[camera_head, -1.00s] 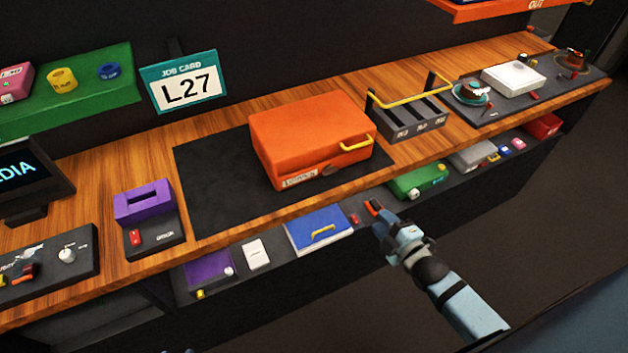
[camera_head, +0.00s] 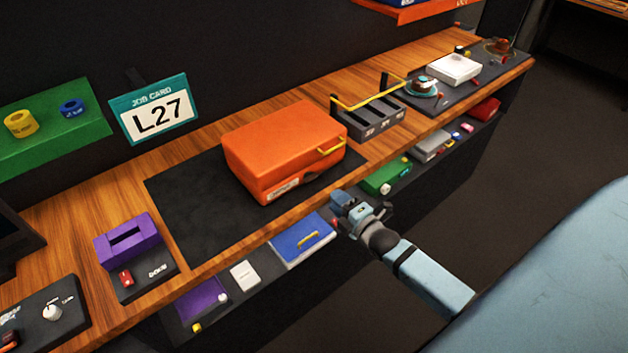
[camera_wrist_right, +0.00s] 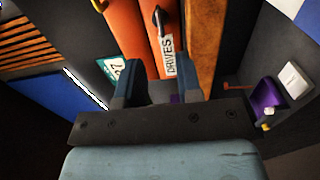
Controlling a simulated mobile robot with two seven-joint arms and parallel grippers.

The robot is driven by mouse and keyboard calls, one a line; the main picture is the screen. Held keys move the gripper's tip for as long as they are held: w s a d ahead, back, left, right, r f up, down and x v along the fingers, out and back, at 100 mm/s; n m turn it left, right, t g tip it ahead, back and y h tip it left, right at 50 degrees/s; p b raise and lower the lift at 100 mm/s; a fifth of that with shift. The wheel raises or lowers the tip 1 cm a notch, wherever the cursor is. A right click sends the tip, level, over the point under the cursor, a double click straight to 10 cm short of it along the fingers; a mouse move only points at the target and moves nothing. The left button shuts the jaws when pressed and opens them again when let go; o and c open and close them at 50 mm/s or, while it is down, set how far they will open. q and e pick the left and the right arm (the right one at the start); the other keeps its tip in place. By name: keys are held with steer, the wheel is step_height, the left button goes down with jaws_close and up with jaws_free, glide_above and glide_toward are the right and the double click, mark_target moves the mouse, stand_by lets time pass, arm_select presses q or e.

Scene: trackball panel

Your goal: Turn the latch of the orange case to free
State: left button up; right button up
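The orange case (camera_head: 275,145) lies closed on a dark mat on the bench, its yellow handle (camera_head: 331,146) on the right side. In the right wrist view the case (camera_wrist_right: 128,28) shows a white label reading DRIVES and a small dark latch lever (camera_wrist_right: 161,17) beside it. My right gripper (camera_head: 343,199) is in front of the bench edge, near the case's front right corner. In the wrist view its two fingers (camera_wrist_right: 159,78) stand apart with nothing held, short of the latch. In the head view the latch is too small to make out. My left gripper is not in view.
A lower shelf under the bench edge holds a blue case (camera_head: 302,240), a green case (camera_head: 386,177) and other items. A slotted dark rack (camera_head: 372,125) stands right of the case. A purple box (camera_head: 128,238) is to the left. The dark mat (camera_head: 195,210) has bare room.

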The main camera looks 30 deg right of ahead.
mark_target(315, 189)
steer(key=w, duration=0.6)
steer(key=w+a+p, duration=0.1)
steer(key=w, duration=0.2)
steer(key=shift+w, duration=0.2)
jaws_close()
